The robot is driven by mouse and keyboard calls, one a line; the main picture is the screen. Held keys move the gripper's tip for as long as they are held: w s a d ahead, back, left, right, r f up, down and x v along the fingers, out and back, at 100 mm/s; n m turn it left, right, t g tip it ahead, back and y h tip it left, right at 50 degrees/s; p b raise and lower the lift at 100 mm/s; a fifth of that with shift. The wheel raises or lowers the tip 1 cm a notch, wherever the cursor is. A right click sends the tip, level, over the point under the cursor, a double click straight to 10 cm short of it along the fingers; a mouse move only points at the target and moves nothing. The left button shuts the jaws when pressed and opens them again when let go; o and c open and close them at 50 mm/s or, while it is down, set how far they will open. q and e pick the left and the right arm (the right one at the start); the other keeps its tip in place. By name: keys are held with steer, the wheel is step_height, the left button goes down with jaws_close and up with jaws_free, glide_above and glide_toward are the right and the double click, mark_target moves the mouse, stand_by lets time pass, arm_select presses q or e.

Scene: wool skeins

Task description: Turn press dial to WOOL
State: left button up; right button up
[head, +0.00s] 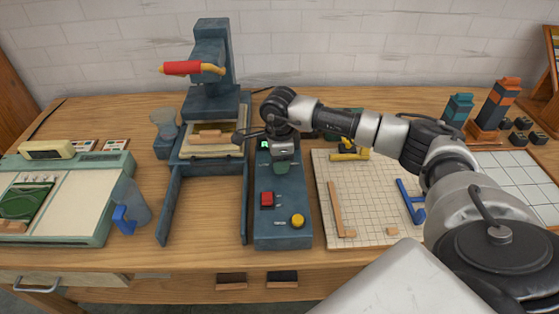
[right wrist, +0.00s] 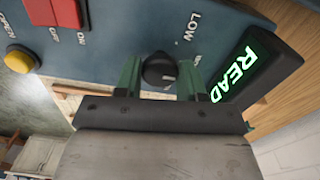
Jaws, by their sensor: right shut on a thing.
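The press dial is a small round black knob (right wrist: 158,70) on the blue control panel (right wrist: 120,32), in the right wrist view. My right gripper (right wrist: 160,78) is shut on it, with one green finger on each side. A LOW label shows on the panel beyond the dial; another label beside it is partly hidden by a finger. I cannot read the dial's setting. In the head view my right gripper (head: 281,168) is over the upper part of the control box (head: 283,238) and hides the dial. My left gripper is not in view.
A lit green display (right wrist: 238,75) reading READ, partly cut off, is beside the dial. A red ON/OFF switch (head: 267,200) and a yellow button (head: 298,221) sit nearer the front. The blue press (head: 211,60) with a red handle (head: 182,68) stands left of the box.

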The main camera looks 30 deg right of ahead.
steer(key=shift+r, duration=0.1)
steer(key=o, duration=0.9)
step_height(320, 180, up, 11)
steer(key=shift+f+b, duration=0.1)
steer(key=shift+b, duration=0.5)
steer(key=shift+f, duration=0.1)
